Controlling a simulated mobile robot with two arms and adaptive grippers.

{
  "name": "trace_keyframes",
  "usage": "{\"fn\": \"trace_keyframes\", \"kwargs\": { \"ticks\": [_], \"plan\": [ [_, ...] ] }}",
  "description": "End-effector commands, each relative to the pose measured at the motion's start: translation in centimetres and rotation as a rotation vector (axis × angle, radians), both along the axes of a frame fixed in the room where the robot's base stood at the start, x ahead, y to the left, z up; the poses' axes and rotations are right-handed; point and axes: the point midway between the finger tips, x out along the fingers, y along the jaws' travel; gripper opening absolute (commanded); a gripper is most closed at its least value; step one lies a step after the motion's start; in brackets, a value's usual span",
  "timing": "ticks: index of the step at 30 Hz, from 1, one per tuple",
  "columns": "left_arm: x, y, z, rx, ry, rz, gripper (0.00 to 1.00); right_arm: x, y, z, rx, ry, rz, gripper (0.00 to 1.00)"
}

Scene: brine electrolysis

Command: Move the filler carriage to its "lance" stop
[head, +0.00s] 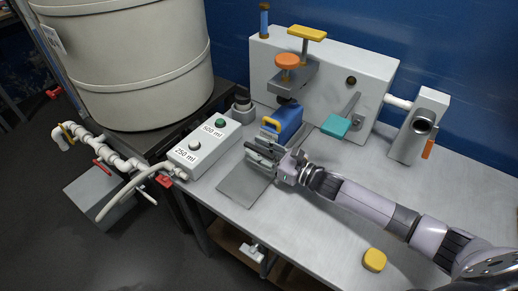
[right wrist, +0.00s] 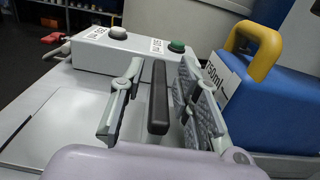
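The filler carriage seems to be the flat grey plate (head: 241,183) at the bench's front edge, with a blue canister (head: 288,122) with a yellow handle at its back; I cannot tell how they join. My right gripper (head: 262,155) is over the plate, in front of the canister. In the right wrist view, an upright dark bar (right wrist: 158,98) stands between the fingers of my right gripper (right wrist: 160,105), with gaps visible on both sides. The fingers look open around it. The blue canister (right wrist: 270,105) is just to their right. No "lance" mark is readable. My left gripper is out of view.
A button box (head: 204,149) marked 500 ml and 250 ml stands left of the plate. A grey panel (head: 330,80) with an orange knob and teal lever stands behind. A large beige tank (head: 130,70) is at left. A yellow block (head: 374,260) lies on the bench at front right.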

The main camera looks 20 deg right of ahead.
Motion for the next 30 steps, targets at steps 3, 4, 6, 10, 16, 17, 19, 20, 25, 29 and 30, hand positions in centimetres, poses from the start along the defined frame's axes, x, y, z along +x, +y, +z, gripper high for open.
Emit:
{"fn": "trace_keyframes", "kwargs": {
  "ticks": [3, 4, 6, 10, 16, 17, 19, 20, 25, 29, 30],
  "plan": [
    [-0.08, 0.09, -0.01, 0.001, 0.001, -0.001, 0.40, 0.00, 0.01, -0.03, 0.000, 0.000, 0.000, 0.30],
    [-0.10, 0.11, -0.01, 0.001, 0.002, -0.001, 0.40, -0.01, 0.01, -0.03, 0.000, 0.000, 0.000, 0.30],
    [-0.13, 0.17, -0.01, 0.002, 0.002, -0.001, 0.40, -0.01, 0.00, -0.03, 0.000, 0.000, 0.000, 0.29],
    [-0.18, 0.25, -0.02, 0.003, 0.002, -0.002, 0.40, -0.02, 0.00, -0.03, 0.000, 0.000, 0.000, 0.20],
    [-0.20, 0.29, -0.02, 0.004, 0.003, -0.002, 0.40, -0.04, 0.00, -0.03, 0.000, 0.000, 0.000, 0.07],
    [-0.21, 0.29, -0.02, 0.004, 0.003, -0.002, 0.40, -0.03, -0.01, -0.03, 0.000, 0.000, 0.000, 0.05],
    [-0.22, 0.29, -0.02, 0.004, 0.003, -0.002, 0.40, -0.03, -0.01, -0.03, 0.000, 0.000, 0.000, 0.00],
    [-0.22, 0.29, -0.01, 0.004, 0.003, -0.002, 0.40, -0.03, -0.01, -0.03, 0.000, 0.000, 0.000, 0.00],
    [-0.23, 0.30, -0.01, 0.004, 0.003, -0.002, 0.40, -0.04, -0.02, -0.03, 0.000, 0.000, 0.000, 0.00],
    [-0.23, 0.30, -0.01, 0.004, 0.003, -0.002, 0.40, -0.04, -0.02, -0.03, 0.000, 0.000, 0.000, 0.00],
    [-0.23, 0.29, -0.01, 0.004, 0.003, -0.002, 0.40, -0.04, -0.02, -0.03, 0.000, 0.000, 0.000, 0.00]
  ]
}}
